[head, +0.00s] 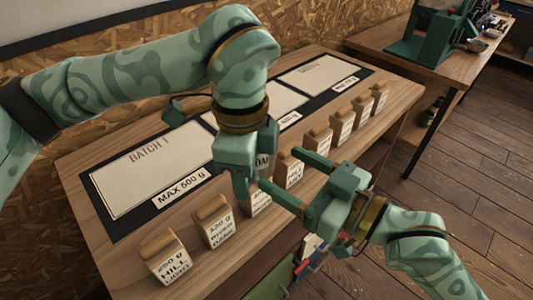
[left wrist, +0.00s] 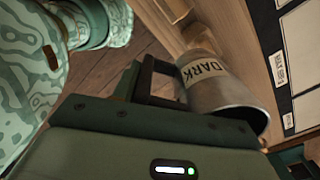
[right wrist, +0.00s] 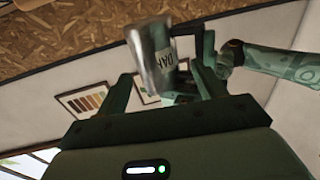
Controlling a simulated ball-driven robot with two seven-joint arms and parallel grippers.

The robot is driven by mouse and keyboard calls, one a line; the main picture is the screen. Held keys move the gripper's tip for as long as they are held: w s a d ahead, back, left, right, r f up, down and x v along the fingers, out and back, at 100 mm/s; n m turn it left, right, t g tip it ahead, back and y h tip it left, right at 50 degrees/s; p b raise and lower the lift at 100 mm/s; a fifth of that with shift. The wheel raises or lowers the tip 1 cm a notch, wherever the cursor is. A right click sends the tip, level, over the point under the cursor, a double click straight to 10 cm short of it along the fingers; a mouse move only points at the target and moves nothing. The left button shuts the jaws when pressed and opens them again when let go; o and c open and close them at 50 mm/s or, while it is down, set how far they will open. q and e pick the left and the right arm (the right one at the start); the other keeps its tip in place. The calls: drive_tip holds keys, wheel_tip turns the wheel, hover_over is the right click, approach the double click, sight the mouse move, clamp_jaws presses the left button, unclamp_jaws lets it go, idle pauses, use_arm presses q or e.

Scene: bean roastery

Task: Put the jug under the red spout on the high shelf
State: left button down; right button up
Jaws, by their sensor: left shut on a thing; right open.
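The jug (left wrist: 232,100) is grey metal with a pale label reading DARK and a dark handle. In the head view only a bit of its label (head: 263,160) shows, mostly hidden by my left gripper (head: 240,192). My left gripper is shut on the jug, at its handle side, above the table. In the right wrist view the jug (right wrist: 150,62) shows between and beyond my open right fingers. My right gripper (head: 283,170) is open beside the jug; whether it touches the jug I cannot tell. No red spout or high shelf can be made out.
The wooden table (head: 85,190) carries a dark mat with pale sheets, one marked BATCH 1 (head: 130,170). Several small labelled bags (head: 165,258) line its near edge. A second bench (head: 440,65) with a green machine (head: 425,38) stands at back right. Floor is open at right.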

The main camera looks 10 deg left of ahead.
drive_tip(key=x, duration=0.9)
drive_tip(key=shift+a, duration=0.3)
use_arm(q)
drive_tip(key=shift+w, duration=0.1)
use_arm(e)
drive_tip(key=shift+s+r, duration=0.1)
drive_tip(key=c, duration=0.7)
use_arm(q)
drive_tip(key=c, duration=0.8)
unclamp_jaws()
use_arm(e)
drive_tip(key=shift+c, duration=0.4)
use_arm(q)
drive_tip(key=shift+o, duration=0.6)
